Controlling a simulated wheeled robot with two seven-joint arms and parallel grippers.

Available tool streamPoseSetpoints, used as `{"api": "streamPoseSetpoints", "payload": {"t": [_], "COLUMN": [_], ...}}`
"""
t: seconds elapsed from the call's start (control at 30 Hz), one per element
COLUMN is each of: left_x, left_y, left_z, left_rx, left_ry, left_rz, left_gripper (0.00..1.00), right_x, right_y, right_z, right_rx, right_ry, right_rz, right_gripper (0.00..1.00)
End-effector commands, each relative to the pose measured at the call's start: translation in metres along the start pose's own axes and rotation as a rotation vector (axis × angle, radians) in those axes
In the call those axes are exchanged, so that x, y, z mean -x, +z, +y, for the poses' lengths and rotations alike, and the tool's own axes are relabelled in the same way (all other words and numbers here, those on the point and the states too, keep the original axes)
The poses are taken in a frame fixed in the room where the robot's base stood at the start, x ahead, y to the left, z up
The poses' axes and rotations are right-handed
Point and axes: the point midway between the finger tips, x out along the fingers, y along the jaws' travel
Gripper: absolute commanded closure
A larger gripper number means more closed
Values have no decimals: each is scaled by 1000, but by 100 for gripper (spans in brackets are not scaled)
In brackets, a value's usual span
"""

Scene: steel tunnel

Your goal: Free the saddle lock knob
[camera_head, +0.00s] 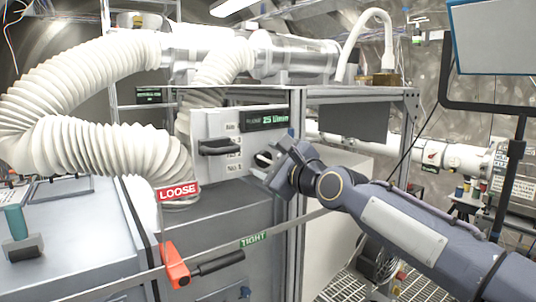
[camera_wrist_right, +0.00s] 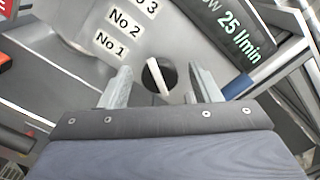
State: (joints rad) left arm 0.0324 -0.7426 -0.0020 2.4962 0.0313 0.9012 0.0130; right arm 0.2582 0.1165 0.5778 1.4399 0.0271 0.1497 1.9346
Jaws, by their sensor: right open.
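My right gripper (camera_head: 272,166) is at the lower right of the grey control panel (camera_head: 210,124). In the right wrist view its two grey fingers (camera_wrist_right: 158,84) are apart and hold nothing. A round black dial with a white bar (camera_wrist_right: 158,72) shows between them; I cannot tell whether they touch it. A red piece (camera_head: 174,266) with a black handle (camera_head: 218,262) sits on the rail at lower left, between a red LOOSE tag (camera_head: 179,192) and a green TIGHT tag (camera_head: 253,239). The pictures do not make clear which part is the saddle lock knob. My left gripper is not in view.
A black handle (camera_head: 220,147) projects from the panel beside the No labels. White ribbed hoses (camera_head: 100,150) fill the left. A metal frame post (camera_head: 297,200) stands close beside my right gripper. A grey bench (camera_head: 70,235) with a teal-handled block (camera_head: 18,235) lies left.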

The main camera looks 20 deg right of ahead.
Motion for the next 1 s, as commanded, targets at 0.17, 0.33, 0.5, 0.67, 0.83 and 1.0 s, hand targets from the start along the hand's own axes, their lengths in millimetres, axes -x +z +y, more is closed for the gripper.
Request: {"api": "streamPoseSetpoints", "payload": {"t": [0.17,0.33,0.5,0.67,0.83,1.0], "left_x": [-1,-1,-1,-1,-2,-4], "left_y": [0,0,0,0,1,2], "left_z": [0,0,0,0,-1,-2], "left_rx": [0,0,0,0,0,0], "left_ry": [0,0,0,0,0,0], "left_rz": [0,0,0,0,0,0], "left_gripper": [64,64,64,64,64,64], "right_x": [0,0,0,0,0,0], "right_y": [0,0,0,0,0,0], "right_z": [1,0,0,1,1,2], "right_rx": [0,0,0,7,50,146], "right_ry": [0,0,1,1,1,2], "right_rz": [0,0,0,0,-1,-2], "right_gripper": [44,67,88,88,88,88]}}
